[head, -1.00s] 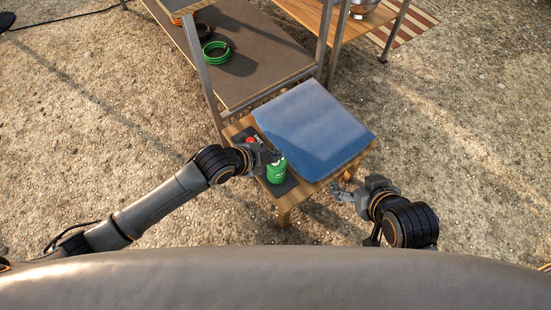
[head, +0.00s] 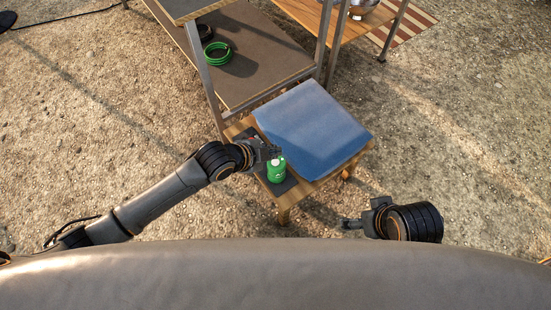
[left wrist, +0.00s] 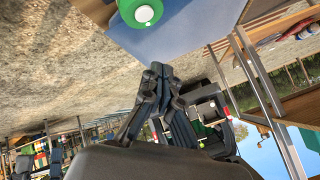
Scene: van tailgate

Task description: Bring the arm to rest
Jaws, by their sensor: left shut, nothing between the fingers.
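My left gripper (head: 274,152) is over the left part of a small wooden table (head: 284,200). Its fingers are shut and empty, and they meet in the left wrist view (left wrist: 160,74). A green canister with a white cap (head: 276,173) stands upright on the table, just below the fingertips in the head view. It also shows at the top of the left wrist view (left wrist: 142,14), apart from the fingers. My right gripper (head: 352,224) hangs over the ground to the right of the table, with nothing visible in it. Its finger gap is too small to judge.
A blue padded slab (head: 314,128) covers most of the small table. A dark strip (head: 290,184) lies under the canister. Behind stands a metal-framed shelf (head: 262,60) with a green coil (head: 217,54).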

